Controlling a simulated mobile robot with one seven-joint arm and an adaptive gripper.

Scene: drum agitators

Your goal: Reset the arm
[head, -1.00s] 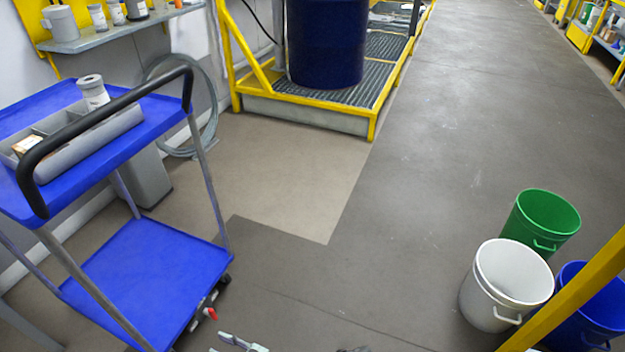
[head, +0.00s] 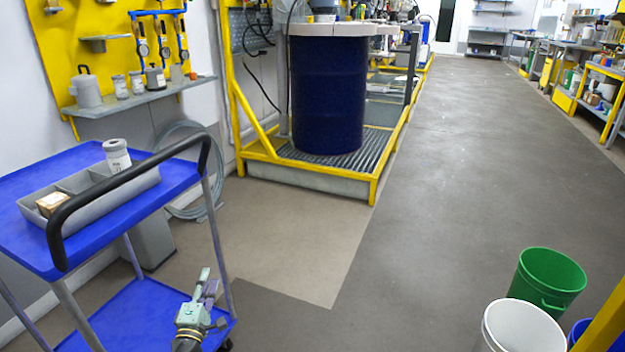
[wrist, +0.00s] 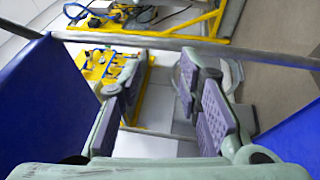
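My gripper (head: 207,289) shows low in the head view, in front of the lower shelf of a blue cart (head: 150,310). It points upward there. Beyond the fingers the wrist view shows a cart rail (wrist: 190,46), a blue cart surface (wrist: 25,105) at the left and another at the right.
A grey divided tray (head: 140,187) with a white container (head: 117,155) and a small box (head: 52,203) sits on the cart top. A dark blue drum (head: 326,95) stands on a yellow-framed platform. Green (head: 548,278) and white (head: 520,328) buckets are at lower right. The middle floor is clear.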

